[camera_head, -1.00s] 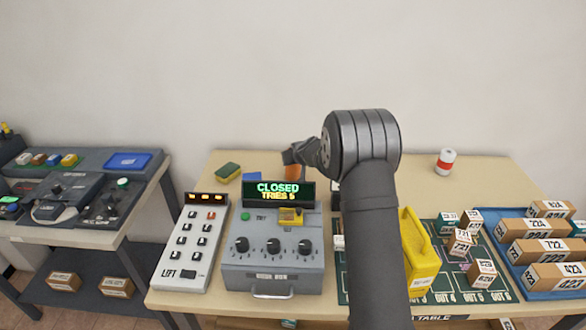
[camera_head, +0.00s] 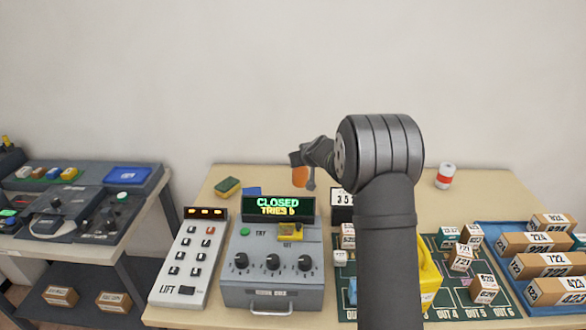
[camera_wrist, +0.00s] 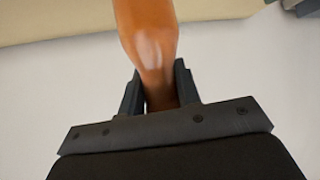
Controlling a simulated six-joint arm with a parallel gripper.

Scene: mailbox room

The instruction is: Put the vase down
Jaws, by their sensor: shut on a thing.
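The vase (camera_wrist: 150,45) is glossy orange-brown and sits between the two fingers of my gripper (camera_wrist: 160,90) in the wrist view. The fingers are shut on its narrow part, and its far end runs out of the top of the frame. In the head view the vase (camera_head: 299,172) shows as a small orange patch at the end of my gripper (camera_head: 305,165), above the back of the table (camera_head: 390,205). My arm hides part of the gripper. The vase appears held off the table, but its exact height cannot be told.
A grey box with dials (camera_head: 271,270) and a CLOSED display (camera_head: 278,205) stands in front of the vase. A keypad (camera_head: 187,262), a sponge (camera_head: 227,187) and a blue item (camera_head: 251,191) are left. A white-red can (camera_head: 445,175) and numbered parcels (camera_head: 540,241) are right. The back right tabletop is mostly clear.

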